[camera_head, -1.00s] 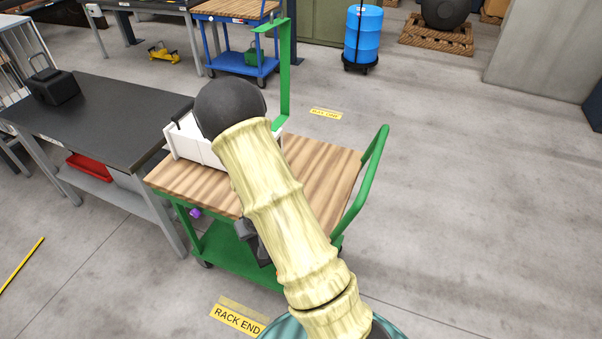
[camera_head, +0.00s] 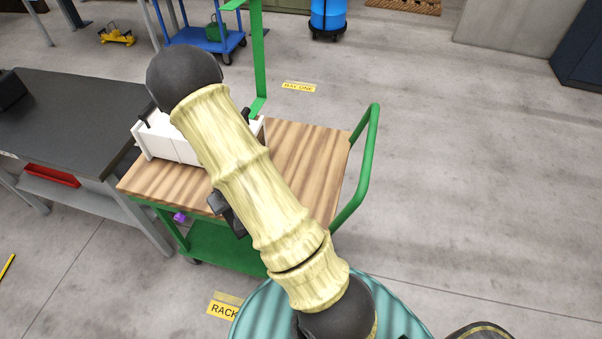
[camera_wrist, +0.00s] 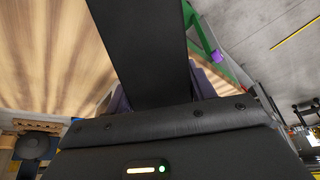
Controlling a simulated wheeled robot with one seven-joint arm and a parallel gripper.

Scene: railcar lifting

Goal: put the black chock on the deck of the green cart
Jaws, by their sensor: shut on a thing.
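The green cart (camera_head: 262,170) with a wood-plank deck stands in the middle of the head view. Its deck also fills the left of the wrist view (camera_wrist: 45,50). My gripper (camera_wrist: 160,90) is shut on the black chock (camera_wrist: 140,45), which stretches up the wrist view between dark purplish fingers. In the head view my yellow-sleeved arm hides most of the gripper. A dark part of the gripper or chock (camera_head: 228,212) shows at the deck's front edge. I cannot tell its height or whether it touches the deck.
A white box (camera_head: 158,142) with black handles occupies the deck's back left. The deck's right part looks bare. A dark-topped table (camera_head: 70,115) stands close on the left. A purple piece (camera_head: 180,217) is below the deck.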

